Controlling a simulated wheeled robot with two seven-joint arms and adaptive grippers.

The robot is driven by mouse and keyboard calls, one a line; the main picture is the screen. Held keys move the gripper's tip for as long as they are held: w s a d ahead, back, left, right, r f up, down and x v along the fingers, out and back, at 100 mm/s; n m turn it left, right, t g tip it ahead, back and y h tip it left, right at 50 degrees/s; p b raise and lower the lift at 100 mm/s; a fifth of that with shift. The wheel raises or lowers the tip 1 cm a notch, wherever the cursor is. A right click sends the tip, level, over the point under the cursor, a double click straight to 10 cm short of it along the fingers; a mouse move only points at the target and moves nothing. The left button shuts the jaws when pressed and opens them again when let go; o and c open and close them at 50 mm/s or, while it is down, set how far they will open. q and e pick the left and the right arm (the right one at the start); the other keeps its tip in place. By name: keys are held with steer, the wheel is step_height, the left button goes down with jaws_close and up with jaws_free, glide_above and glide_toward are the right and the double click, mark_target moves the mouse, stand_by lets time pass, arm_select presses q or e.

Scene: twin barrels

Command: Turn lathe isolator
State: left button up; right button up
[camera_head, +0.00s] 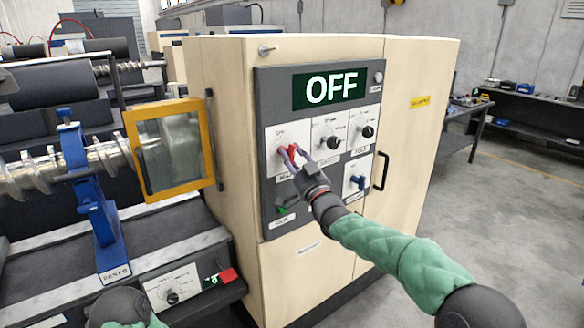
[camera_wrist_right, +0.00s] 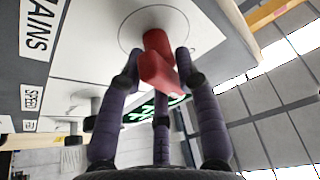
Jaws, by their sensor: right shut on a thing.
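The lathe isolator is a red rotary handle (camera_head: 291,151) on a white plate at the left of the dark control panel (camera_head: 268,100). In the right wrist view the red handle (camera_wrist_right: 160,68) stands out from a round base, beside a label reading "MAINS". My right gripper (camera_head: 290,155) is shut on the red handle, its purple-grey fingers around it; they also show in the right wrist view (camera_wrist_right: 160,85). The panel display (camera_head: 331,88) reads "OFF". My left gripper is not in view; a dark and green part of my own arm shows at the bottom left.
A yellow-framed guard (camera_head: 168,148) stands left of the cabinet. A black door handle (camera_head: 381,171) projects at right. Open floor lies right.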

steer(key=shift+r+n+g+y+b, duration=0.1)
steer(key=shift+n+g+y, duration=0.25)
steer(key=shift+n, duration=0.45)
steer(key=shift+f+n+g+y+b, duration=0.1)
steer(key=shift+n+y, duration=0.35)
steer(key=shift+n, duration=0.35)
steer(key=shift+r+n+g+y+b, duration=0.1)
steer(key=shift+n+g+y, duration=0.25)
steer(key=shift+n, duration=0.45)
jaws_close()
steer(key=o, duration=1)
jaws_free()
steer(key=v, duration=1.2)
steer(key=shift+w, duration=0.1)
